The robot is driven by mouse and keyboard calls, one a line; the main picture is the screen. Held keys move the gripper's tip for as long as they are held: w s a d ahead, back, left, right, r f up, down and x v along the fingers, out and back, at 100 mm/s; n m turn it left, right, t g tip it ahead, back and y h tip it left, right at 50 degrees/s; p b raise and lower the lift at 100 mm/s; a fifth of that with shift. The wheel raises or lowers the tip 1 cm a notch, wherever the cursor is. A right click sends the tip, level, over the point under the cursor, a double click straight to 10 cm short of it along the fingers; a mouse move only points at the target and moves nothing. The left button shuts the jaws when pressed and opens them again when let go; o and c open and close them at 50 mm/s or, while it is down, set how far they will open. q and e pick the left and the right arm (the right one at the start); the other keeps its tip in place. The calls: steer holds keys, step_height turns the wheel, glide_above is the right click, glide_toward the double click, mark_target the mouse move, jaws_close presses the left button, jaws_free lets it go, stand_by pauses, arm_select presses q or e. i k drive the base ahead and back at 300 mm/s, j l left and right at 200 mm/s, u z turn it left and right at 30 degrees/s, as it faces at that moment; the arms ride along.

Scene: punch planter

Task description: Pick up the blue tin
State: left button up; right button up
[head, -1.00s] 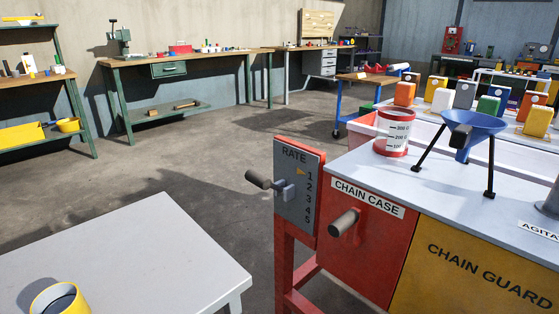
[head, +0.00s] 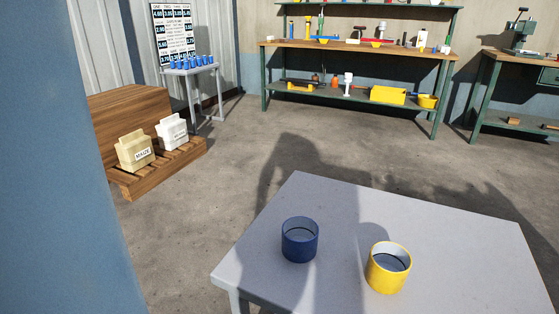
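The blue tin (head: 299,246) is an open-topped cylinder. It stands upright on the grey table (head: 450,250) in the lower middle of the head view, left of a yellow tin. Nothing touches it. Neither of my grippers shows in the head view.
The yellow tin (head: 386,279) stands upright close to the right of the blue tin. A blue surface (head: 60,170) fills the left edge. A maize bag (head: 135,151) and a white bag (head: 172,131) sit on a wooden pallet (head: 185,160). A workbench (head: 350,48) stands behind, with open floor between.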

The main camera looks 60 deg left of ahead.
mark_target(299, 234)
steer(key=u, duration=1.6)
steer(key=i+j+z, duration=0.1)
steer(key=j, duration=0.25)
